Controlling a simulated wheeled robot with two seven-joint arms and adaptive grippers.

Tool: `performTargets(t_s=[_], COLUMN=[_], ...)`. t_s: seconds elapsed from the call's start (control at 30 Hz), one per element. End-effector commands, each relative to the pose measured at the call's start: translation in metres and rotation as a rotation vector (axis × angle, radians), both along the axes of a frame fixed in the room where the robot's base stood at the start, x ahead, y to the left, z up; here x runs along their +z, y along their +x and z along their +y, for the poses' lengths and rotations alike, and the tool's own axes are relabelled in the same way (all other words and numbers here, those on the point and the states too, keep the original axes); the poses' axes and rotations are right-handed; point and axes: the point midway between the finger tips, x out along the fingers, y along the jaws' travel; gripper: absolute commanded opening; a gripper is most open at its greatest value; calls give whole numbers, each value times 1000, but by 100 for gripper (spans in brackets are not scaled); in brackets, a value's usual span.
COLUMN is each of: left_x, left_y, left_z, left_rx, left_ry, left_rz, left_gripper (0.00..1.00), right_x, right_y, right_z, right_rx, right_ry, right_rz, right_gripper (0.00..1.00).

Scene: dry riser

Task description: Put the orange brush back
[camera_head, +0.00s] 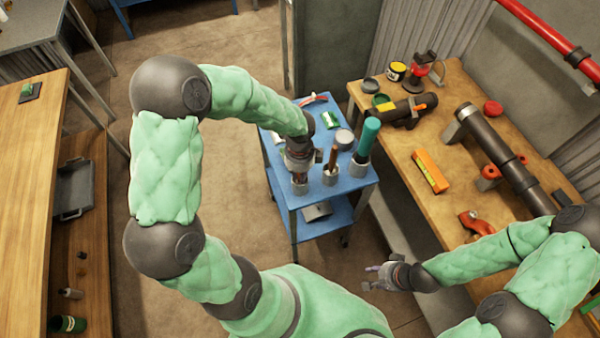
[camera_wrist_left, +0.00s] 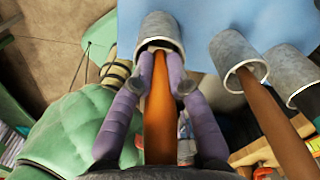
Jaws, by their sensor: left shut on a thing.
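My left gripper (camera_head: 300,172) is over the near left part of the blue cart (camera_head: 352,191). In the left wrist view its two purple fingers (camera_wrist_left: 163,80) are shut on the orange handle of the brush (camera_wrist_left: 158,125). The handle's far end reaches the mouth of a grey cup (camera_wrist_left: 150,27), which also shows below the gripper in the head view (camera_head: 300,188). The part inside the cup is hidden. My right gripper (camera_head: 369,278) is empty, its fingers apart, in front of the wooden bench.
A second cup with a brown handle (camera_head: 333,158) and one with a teal-topped item (camera_head: 370,135) stand close on the right. A tin (camera_head: 344,138) and a green-white packet (camera_head: 330,120) lie behind. The wooden bench (camera_head: 405,158) at right holds pipes and tools.

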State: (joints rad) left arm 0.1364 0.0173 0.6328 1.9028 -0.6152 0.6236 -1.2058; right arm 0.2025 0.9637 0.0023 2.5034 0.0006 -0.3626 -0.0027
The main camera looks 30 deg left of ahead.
Motion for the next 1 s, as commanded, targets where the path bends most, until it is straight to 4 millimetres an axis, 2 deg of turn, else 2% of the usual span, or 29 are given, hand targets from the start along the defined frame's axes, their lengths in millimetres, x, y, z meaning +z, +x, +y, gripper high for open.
performTargets(t_s=[0.03, 0.1, 0.13, 0.43, 0.57, 0.67, 1.0], left_x=[-2, -1, -1, -1, 7, 21, 89], left_y=[0, 0, 0, 0, 0, 1, 0], left_z=[0, 0, 0, 0, 0, 0, 0], left_rx=[0, 0, 0, 0, 1, 0, 1], left_ry=[0, 0, 0, 0, 0, 1, 1], left_rz=[1, 0, 1, 1, -1, -2, -3], left_gripper=[20, 40, 41, 41, 41, 41, 41], right_x=[-1, -1, -1, 0, 3, 8, 27], right_y=[0, 0, 0, 0, 0, 0, 0], right_z=[0, 0, 0, 0, 0, 0, 0], right_rx=[0, 0, 0, 0, 0, 0, 0], right_ry=[0, 0, 0, 0, 0, 0, 0], right_rz=[0, 0, 0, 0, 0, 0, 0], right_gripper=[37, 37, 37, 37, 37, 37, 37])
